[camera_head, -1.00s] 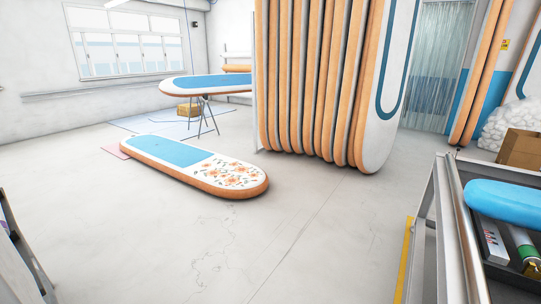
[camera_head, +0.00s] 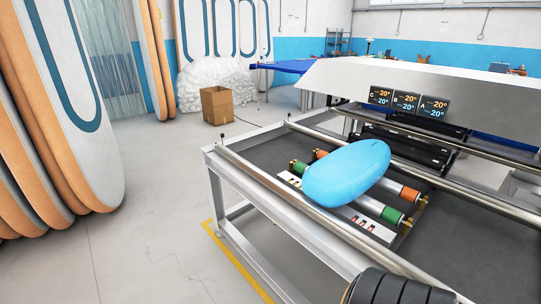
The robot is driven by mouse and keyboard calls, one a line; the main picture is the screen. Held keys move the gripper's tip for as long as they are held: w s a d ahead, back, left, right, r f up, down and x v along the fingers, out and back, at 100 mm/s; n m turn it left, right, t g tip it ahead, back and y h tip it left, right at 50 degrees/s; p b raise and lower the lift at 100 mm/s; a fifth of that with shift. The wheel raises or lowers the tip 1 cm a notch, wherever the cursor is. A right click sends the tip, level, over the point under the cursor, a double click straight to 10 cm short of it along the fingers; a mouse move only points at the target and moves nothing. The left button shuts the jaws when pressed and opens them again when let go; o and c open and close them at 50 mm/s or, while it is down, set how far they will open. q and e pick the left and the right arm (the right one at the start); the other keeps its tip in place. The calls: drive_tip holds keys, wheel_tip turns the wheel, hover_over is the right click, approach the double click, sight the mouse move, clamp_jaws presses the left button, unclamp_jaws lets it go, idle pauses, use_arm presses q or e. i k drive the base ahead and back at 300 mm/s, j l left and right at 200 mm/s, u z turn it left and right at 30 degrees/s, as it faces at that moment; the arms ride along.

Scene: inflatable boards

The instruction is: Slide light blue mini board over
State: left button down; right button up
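The light blue mini board (camera_head: 345,173) is a smooth, rounded oval in the head view. It lies at a slant on the metal-framed table (camera_head: 225,150), over a small roller unit with green and orange rollers (camera_head: 402,193). Part of the rollers and the white plates is hidden under the board. No gripper is in view, so nothing of mine is seen touching the board.
A machine with temperature displays (camera_head: 407,102) stands behind the board. Metal rails (camera_head: 290,196) run along the table. Large orange-edged boards (camera_head: 62,110) stand at the left. A cardboard box (camera_head: 217,105) sits on the floor. Open floor lies at front left.

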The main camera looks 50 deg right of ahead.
sight(337, 178)
drive_tip(key=i+j+z, duration=0.1)
drive_tip(key=i+z, duration=0.15)
drive_tip(key=i, duration=0.25)
drive_tip(key=i+j+z, duration=0.3)
drive_tip(key=i, duration=0.25)
drive_tip(key=l+z, duration=0.1)
drive_tip(key=z, duration=3.1)
